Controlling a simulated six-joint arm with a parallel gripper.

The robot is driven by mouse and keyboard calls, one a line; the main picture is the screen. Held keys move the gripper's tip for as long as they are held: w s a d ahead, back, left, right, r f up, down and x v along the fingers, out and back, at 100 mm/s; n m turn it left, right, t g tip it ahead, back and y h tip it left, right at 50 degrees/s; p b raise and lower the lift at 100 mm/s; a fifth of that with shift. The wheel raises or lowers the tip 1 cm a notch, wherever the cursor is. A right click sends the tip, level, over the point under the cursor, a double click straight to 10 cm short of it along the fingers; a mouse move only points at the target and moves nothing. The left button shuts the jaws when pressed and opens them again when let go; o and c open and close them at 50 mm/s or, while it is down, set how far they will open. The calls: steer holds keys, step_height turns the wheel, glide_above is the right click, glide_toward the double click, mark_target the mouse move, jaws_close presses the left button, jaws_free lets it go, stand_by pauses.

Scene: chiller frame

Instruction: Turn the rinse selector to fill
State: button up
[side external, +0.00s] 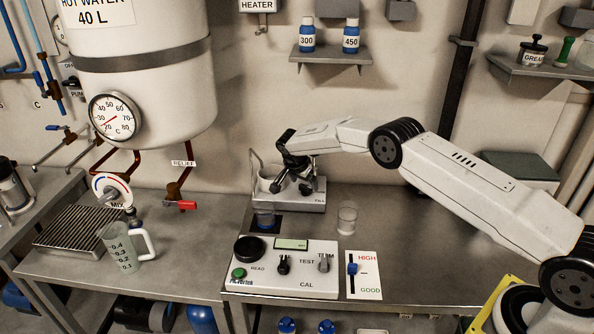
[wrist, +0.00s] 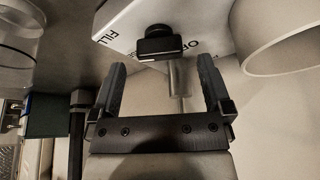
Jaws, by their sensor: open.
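The rinse selector is a black knob (wrist: 160,42) on the white face of a small rinse unit (side external: 290,203). In the wrist view the label FILL is left of the knob and a partly hidden OFF label is at its right. I cannot tell where the knob points. A pale metal cylinder (wrist: 178,80) shows between the fingers.
A white round bowl or cup (wrist: 285,35) is close on the right in the wrist view. A meter panel (side external: 310,258) lies nearer the bench front.

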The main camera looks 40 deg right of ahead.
steer(key=v, duration=0.5)
steer(key=shift+s+a+r, duration=0.1)
steer(key=shift+a+r, duration=0.1)
steer(key=shift+r, duration=0.1)
steer(key=shift+r, duration=0.1)
steer(key=s+a+r+n+y, duration=0.15)
steer(key=s+r+n, duration=0.25)
steer(key=s, duration=0.4)
steer(key=s+a+r+n+y, duration=0.1)
steer(key=s+a+r+n, duration=0.3)
steer(key=s, duration=0.3)
steer(key=s+a+n+t+y, duration=0.1)
steer(key=s+n, duration=0.6)
steer(key=s, duration=1.4)
steer(key=shift+a+t+y, duration=0.15)
steer(key=shift+t+y, duration=0.15)
steer(key=shift+y, duration=0.05)
steer(key=shift+w+r, duration=0.1)
